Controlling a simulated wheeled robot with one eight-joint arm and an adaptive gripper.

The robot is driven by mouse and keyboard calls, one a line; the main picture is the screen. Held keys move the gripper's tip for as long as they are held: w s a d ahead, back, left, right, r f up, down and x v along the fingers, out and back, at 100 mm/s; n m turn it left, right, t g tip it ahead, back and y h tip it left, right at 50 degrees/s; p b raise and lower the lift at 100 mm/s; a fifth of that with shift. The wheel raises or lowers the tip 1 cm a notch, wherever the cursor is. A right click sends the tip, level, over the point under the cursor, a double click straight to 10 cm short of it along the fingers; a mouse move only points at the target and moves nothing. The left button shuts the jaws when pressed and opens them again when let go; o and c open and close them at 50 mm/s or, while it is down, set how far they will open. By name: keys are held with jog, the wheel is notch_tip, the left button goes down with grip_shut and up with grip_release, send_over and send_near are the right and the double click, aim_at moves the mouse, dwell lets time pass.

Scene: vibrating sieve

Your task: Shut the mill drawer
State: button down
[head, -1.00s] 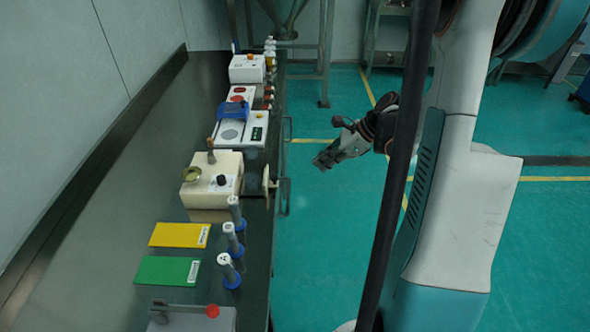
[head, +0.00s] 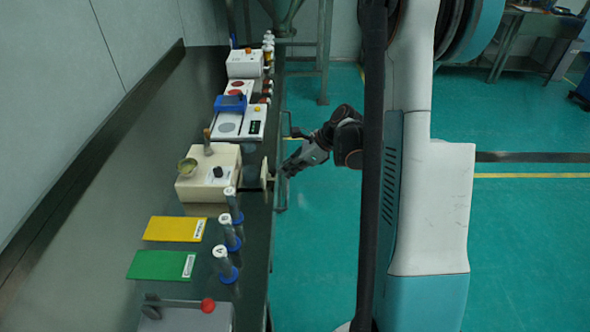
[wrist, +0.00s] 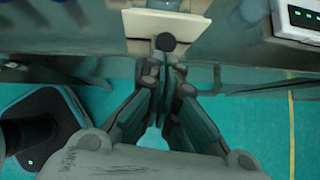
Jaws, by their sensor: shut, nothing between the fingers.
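The mill (head: 208,176) is a cream box with a dark knob and a small bowl on top, standing at the bench's right edge. Its drawer (head: 265,174) shows as a pale upright front panel, set out to the right of the mill with a gap between them. In the wrist view the drawer's cream front (wrist: 140,22) is at the top, with a round black knob (wrist: 166,42). My gripper (head: 289,171) is just right of the drawer front. In the wrist view my gripper (wrist: 164,75) is shut and empty, its tips just below the knob; contact is unclear.
On the bench (head: 110,190), a yellow mat (head: 175,229), a green mat (head: 160,265) and several blue-based cylinders stand nearer. A white scale (head: 240,125) and other devices stand behind the mill. A rail runs along the bench's right edge.

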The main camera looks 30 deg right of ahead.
aim_at(259, 180)
jog(key=w+a, duration=0.1)
jog(key=a, duration=0.1)
jog(key=w+a, duration=0.2)
jog(key=a, duration=0.1)
jog(key=w+a, duration=0.2)
jog(key=a, duration=0.1)
jog(key=shift+w+b, duration=0.2)
jog(key=shift+b, duration=0.2)
jog(key=shift+d, duration=0.1)
